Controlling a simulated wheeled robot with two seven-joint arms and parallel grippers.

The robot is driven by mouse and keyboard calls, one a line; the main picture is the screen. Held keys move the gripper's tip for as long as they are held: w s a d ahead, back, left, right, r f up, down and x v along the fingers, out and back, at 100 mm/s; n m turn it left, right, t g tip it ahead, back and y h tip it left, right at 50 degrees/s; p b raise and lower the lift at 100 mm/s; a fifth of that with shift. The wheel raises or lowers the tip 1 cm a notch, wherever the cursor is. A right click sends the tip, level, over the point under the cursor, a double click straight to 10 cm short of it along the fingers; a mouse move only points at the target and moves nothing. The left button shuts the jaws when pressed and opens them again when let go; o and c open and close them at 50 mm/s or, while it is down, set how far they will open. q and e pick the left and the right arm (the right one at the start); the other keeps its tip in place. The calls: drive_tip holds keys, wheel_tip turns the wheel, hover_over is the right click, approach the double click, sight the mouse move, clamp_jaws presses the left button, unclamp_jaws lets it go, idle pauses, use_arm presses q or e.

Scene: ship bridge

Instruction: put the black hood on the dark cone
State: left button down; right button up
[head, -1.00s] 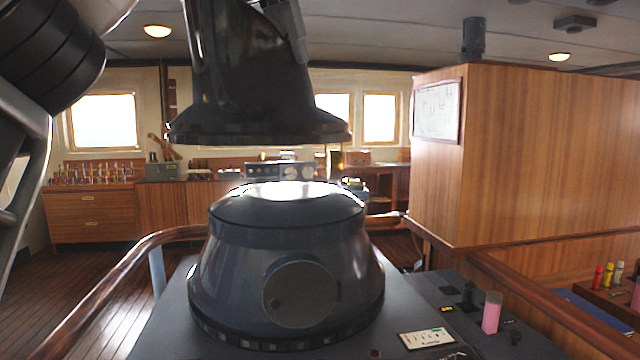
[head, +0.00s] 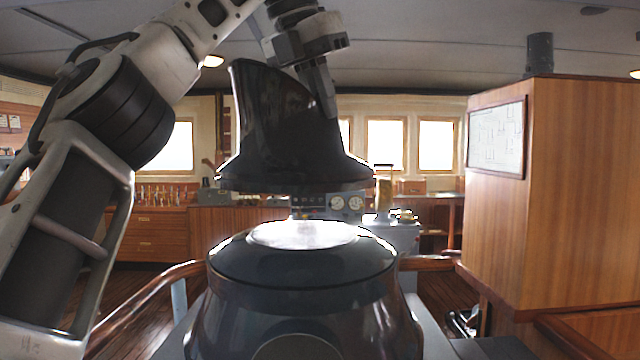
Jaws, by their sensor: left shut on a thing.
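The black hood (head: 280,135) hangs upright in the air above the dark cone (head: 300,275), with a clear gap between its flared rim and the cone's top. My left gripper (head: 322,95) is shut on the hood's upper right side, its arm coming in from the left. The dark cone stands on a grey console, with a bright reflection on its flat top. Its lower part is cut off by the bottom of the picture. The hood is roughly over the cone's middle, slightly to the left. My right gripper is not in view.
A wooden cabinet block (head: 560,190) with a framed chart (head: 497,137) stands at the right. A wooden handrail (head: 150,300) curves around the console. Wooden drawers (head: 150,235) and instrument counters line the back wall under the windows.

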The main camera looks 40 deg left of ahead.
use_arm(q)
drive_tip(key=w+a+f, duration=0.5)
drive_tip(key=w+f, duration=0.2)
drive_tip(key=f, duration=0.3)
drive_tip(key=shift+a+f, duration=0.2)
drive_tip(key=shift+f, duration=0.05)
drive_tip(key=shift+f, duration=0.15)
drive_tip(key=c, duration=1.9)
unclamp_jaws()
drive_tip(key=shift+f, duration=0.15)
drive_tip(key=shift+c, duration=0.2)
drive_tip(key=o, duration=0.4)
